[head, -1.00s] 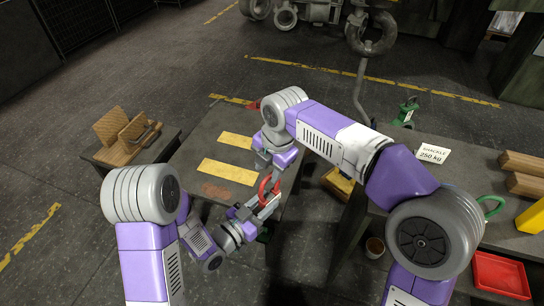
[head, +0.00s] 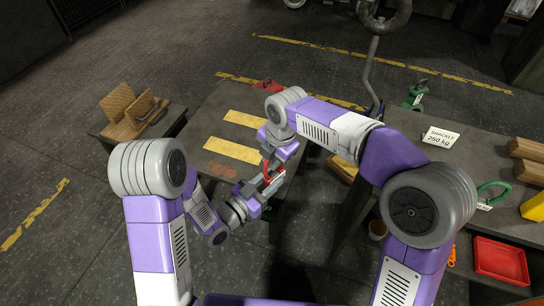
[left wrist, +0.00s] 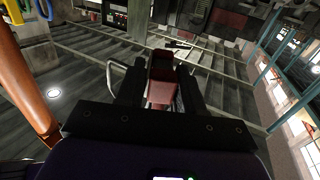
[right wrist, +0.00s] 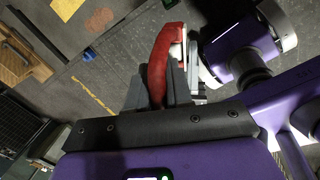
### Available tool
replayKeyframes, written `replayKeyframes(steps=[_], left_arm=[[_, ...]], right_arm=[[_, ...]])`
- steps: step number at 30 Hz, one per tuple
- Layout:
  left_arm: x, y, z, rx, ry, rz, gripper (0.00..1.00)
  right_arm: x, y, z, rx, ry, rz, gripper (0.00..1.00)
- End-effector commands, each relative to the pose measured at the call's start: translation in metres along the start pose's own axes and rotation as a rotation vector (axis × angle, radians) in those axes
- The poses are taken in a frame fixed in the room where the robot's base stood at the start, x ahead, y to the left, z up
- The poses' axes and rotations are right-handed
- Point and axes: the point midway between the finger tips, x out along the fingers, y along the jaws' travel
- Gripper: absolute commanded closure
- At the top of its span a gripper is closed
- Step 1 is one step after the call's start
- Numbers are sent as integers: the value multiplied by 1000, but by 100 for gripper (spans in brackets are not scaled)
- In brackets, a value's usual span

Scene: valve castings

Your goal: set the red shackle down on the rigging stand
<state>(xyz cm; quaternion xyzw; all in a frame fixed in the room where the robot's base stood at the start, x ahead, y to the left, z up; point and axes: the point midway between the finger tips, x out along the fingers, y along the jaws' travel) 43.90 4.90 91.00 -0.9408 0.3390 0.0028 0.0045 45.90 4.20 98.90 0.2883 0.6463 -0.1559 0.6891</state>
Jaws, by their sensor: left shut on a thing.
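The red shackle (head: 273,174) is held up between my two grippers, over the near right edge of a grey table. My left gripper (head: 262,187) is shut on it from below left; its red part (left wrist: 160,92) shows between the fingers in the left wrist view. My right gripper (head: 271,160) comes down from above. In the right wrist view the curved red bow (right wrist: 157,65) lies between its fingers; whether they grip it is unclear. The grey table (head: 205,128), with yellow strips and a brown patch, may be the rigging stand; I see no label.
A red object (head: 268,86) lies at the table's far edge. A wooden rack (head: 130,112) stands on a side table at left.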

Motion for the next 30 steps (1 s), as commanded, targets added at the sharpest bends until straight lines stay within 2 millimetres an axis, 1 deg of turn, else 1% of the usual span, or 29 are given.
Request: replayKeyframes(steps=[1, 5, 6, 8, 9, 12, 20, 23, 26, 29, 30], left_arm=[[1, 4, 0, 3, 1, 12, 100], [1, 5, 0, 3, 1, 15, 100], [1, 5, 0, 3, 1, 15, 62], [1, 5, 0, 3, 1, 16, 53], [1, 5, 0, 3, 0, 15, 46], [1, 4, 0, 2, 0, 13, 33], [0, 3, 1, 0, -4, 8, 33], [0, 0, 11, -15, -40, -9, 33], [-3, -7, 38, -57, -136, -51, 33], [-13, -16, 81, -134, -292, -118, 33], [-20, -18, 101, -174, -366, -149, 33]], right_arm=[[-1, 2, 0, -2, -2, 8, 100], [-2, 3, 0, -3, -2, 10, 100], [-2, 3, 0, -3, -3, 12, 100], [-2, 4, 0, -3, -3, 13, 100], [-2, 3, 0, -3, -3, 13, 100], [-2, 3, 0, -3, -2, 11, 100], [-2, 2, 0, -2, -2, 9, 100], [-2, 2, 0, -2, -2, 8, 100], [-2, 2, 0, -2, -2, 8, 100], [-2, 2, 0, -2, -2, 8, 100], [-2, 2, 0, -2, -2, 8, 100]])
